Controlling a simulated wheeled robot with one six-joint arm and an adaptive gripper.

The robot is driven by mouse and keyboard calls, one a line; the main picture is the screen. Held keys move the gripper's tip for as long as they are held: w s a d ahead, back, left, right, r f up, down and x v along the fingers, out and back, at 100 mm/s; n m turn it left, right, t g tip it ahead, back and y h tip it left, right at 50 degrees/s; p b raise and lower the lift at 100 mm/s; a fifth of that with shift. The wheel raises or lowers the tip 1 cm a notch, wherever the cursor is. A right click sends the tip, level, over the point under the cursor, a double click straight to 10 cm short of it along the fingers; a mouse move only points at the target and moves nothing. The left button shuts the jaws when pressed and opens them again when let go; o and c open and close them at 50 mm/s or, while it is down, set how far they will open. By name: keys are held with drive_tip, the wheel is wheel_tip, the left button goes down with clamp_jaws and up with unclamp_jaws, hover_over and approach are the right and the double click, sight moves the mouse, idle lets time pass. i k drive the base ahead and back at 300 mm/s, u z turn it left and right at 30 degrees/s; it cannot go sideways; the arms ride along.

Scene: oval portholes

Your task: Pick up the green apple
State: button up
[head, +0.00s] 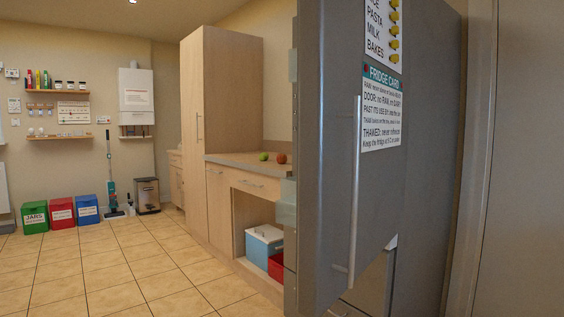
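The green apple (264,157) is small and round. It sits on the grey countertop (232,160) in the middle of the head view, some way off. A reddish-brown round fruit (281,159) sits just to its right. The fridge door's edge is close to the right of them. My gripper is not in view.
A large grey fridge door (335,130) with a vertical handle stands close on the right and hides what lies behind it. A tall wooden cabinet (215,130) adjoins the counter. Green (35,218), red and blue bins line the far wall. The tiled floor (110,270) at left is clear.

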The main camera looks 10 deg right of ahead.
sight(263, 157)
drive_tip(key=u, duration=0.65)
drive_tip(key=i, duration=1.35)
drive_tip(key=u, duration=0.9)
drive_tip(key=i, duration=1.9)
drive_tip(key=z, duration=0.65)
drive_tip(key=i, duration=1.55)
drive_tip(key=z, duration=1.05)
